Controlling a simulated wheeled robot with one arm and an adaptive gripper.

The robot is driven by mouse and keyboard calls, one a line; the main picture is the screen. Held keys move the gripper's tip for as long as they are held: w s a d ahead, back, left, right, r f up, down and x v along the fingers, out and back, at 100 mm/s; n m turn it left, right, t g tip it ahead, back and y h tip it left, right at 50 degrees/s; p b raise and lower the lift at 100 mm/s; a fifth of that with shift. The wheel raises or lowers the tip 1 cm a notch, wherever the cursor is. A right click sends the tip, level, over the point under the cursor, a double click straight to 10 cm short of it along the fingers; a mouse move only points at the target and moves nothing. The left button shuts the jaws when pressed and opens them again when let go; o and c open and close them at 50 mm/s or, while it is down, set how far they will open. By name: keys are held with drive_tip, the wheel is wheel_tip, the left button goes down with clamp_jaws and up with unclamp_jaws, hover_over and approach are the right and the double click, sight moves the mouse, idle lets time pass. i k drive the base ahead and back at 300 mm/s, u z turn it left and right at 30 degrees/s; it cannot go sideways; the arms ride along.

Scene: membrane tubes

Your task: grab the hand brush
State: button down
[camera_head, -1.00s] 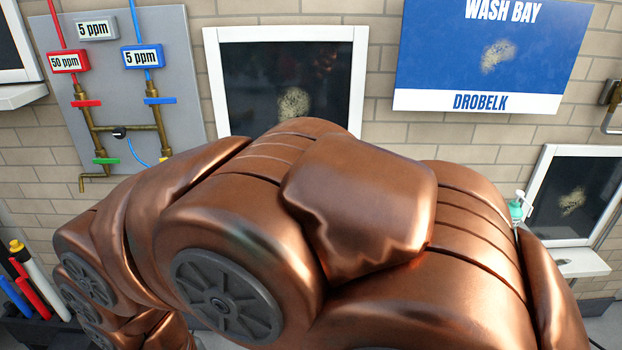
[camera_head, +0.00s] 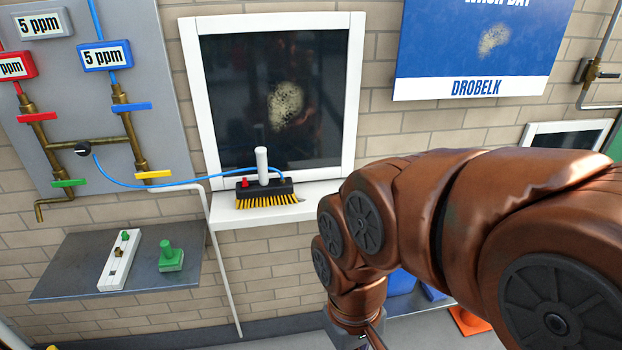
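The hand brush (camera_head: 264,189) rests on the white window sill (camera_head: 275,214) below the dark window. It has a black block, yellow bristles pointing down, a light upright handle and a small red part at its left. A thin blue hose (camera_head: 150,186) runs to it from the pipe panel. My copper-coloured arm fills the right side and bends down to the bottom edge, right of the brush and apart from it in the picture. My gripper's fingers do not show; the arm's end is cut off by the bottom edge.
A grey shelf (camera_head: 195,270) at lower left holds a white block with small fittings (camera_head: 119,262) and a green piece (camera_head: 170,257). The pipe panel (camera_head: 165,110) hangs above it. A white pipe (camera_head: 222,275) runs down beside the sill. An orange cone (camera_head: 468,321) stands at lower right.

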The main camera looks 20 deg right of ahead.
sight(263, 188)
drive_tip(key=z, duration=0.15)
drive_tip(key=k, duration=1.05)
drive_tip(key=u, duration=0.85)
drive_tip(key=i, duration=1.2)
drive_tip(key=z, duration=0.4)
